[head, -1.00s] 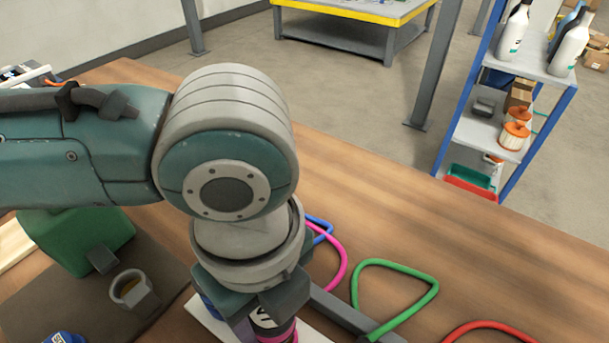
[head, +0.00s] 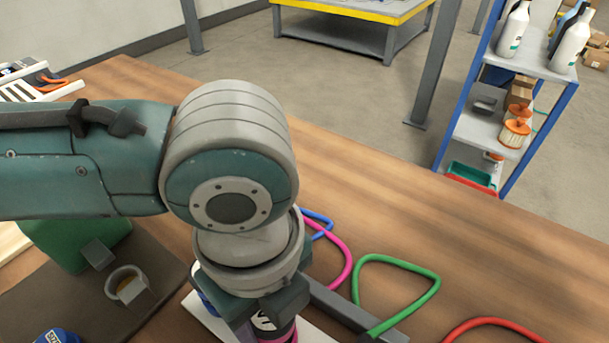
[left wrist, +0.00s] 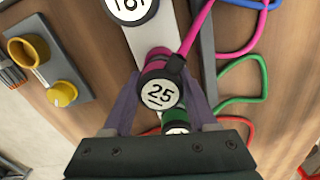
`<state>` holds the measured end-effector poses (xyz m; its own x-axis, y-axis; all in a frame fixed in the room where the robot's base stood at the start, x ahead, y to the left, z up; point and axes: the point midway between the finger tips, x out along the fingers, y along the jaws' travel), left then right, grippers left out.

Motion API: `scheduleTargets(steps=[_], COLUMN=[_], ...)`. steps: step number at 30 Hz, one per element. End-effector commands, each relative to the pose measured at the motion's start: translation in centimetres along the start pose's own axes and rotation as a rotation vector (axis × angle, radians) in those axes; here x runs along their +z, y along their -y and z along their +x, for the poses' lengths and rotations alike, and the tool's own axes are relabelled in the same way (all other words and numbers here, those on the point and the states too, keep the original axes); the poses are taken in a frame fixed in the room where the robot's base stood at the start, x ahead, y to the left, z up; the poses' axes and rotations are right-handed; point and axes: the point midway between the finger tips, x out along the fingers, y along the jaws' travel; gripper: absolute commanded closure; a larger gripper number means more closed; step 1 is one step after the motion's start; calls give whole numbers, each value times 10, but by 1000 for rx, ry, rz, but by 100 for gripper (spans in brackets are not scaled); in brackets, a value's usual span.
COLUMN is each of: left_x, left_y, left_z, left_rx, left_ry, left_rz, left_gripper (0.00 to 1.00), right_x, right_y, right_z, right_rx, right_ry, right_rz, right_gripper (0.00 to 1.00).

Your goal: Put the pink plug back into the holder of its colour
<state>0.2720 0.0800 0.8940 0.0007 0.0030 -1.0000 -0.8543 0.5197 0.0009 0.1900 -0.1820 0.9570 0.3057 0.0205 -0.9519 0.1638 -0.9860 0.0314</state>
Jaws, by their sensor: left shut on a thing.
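In the head view the plug (head: 273,326) shows just below my left gripper (head: 258,312). A pink ring (left wrist: 157,53) shows right behind the cap; I cannot tell whether it is the plug's body or a holder. A pale strip (left wrist: 158,38) runs beneath. A green piece with a white-faced cap (left wrist: 177,128) sits close beside the plug, partly hidden by the gripper. My right gripper is not seen.
Another numbered cap (left wrist: 130,8) stands at the strip's far end. A grey bar (head: 345,312) runs alongside, with blue, green (head: 395,258) and red cables (head: 490,324) beyond. A green block (head: 78,245) and a ring-shaped part (head: 127,284) sit on a dark mat.

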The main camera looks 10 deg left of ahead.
Motion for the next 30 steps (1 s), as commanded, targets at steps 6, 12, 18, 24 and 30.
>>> scheduleTargets(steps=[6, 12, 18, 24, 30], left_x=[0, 0, -1, 0, 0], left_y=[0, 0, 0, 0, 0], left_z=[5, 9, 13, 13, 13], left_rx=[-1, -1, -1, -1, -1], left_ry=[-1, -1, -1, -1, -1], left_rz=[0, 1, 1, 1, 1], left_gripper=[100, 100, 100, 100, 26], right_x=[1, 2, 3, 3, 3], right_y=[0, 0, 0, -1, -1], right_z=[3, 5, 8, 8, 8], right_rx=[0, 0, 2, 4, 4], right_ry=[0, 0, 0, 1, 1], right_rz=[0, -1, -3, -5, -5], right_gripper=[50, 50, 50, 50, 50])
